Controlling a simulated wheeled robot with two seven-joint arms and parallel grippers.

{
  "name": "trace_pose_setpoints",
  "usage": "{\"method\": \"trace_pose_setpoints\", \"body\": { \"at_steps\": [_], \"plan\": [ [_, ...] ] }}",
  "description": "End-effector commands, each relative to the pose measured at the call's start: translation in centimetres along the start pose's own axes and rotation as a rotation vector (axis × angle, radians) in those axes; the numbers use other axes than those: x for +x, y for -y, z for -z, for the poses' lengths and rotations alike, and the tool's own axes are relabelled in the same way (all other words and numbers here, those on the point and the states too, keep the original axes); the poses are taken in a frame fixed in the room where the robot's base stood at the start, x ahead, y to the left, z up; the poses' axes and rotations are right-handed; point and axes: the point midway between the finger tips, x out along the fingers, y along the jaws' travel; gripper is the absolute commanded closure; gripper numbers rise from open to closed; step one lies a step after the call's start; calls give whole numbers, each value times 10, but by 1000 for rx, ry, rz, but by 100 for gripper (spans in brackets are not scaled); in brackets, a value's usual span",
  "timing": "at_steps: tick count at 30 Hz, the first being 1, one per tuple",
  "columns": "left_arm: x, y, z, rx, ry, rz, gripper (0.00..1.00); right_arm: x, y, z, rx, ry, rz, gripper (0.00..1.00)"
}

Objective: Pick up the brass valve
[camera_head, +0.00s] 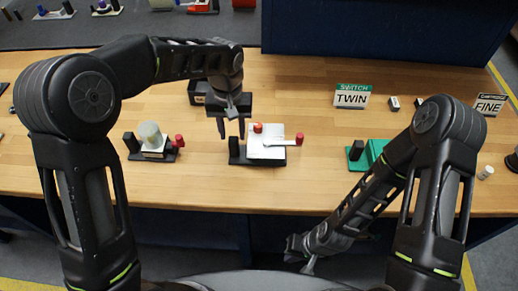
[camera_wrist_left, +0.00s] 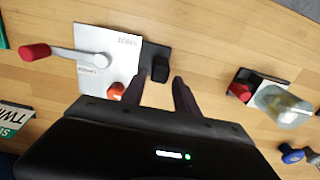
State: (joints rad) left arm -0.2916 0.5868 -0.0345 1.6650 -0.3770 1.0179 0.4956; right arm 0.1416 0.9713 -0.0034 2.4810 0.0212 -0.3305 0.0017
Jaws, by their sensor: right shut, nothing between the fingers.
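I cannot pick out a brass valve for certain in either view. My left gripper (camera_head: 231,130) is open and empty above the wooden table, at the left end of the white-plated unit (camera_head: 266,152). In the left wrist view, the fingers (camera_wrist_left: 158,92) point toward that unit's black post (camera_wrist_left: 160,68), with an orange-red knob (camera_wrist_left: 116,91) beside the left finger. The unit has a grey lever ending in a red knob (camera_wrist_left: 35,52). A unit with a pale rounded cylinder (camera_head: 151,135) stands to the left. My right gripper (camera_head: 299,255) is shut and empty in front of the table edge.
A green unit (camera_head: 375,155) stands on the right of the table (camera_head: 320,190). A dark open box (camera_head: 199,92) sits behind my left gripper. The front centre of the table is clear.

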Motion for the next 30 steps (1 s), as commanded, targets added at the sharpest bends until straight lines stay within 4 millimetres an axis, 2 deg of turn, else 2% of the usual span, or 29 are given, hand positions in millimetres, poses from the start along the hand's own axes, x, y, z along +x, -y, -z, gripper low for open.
{"method": "trace_pose_setpoints", "body": {
  "at_steps": [4, 16, 25, 30],
  "plan": [
    [16, 0, 0, -2, 1, 0, 64, 0, 0, 0, 0, 0, 0, 100],
    [21, 0, 0, -2, 0, 0, 64, 0, 0, 0, 0, 0, 0, 100],
    [61, 0, 0, -1, 2, 0, 64, 0, 0, 0, 0, 0, 0, 100],
    [69, 0, 0, -2, 0, 0, 64, 0, 0, 0, 0, 0, 0, 100]
  ]
}}
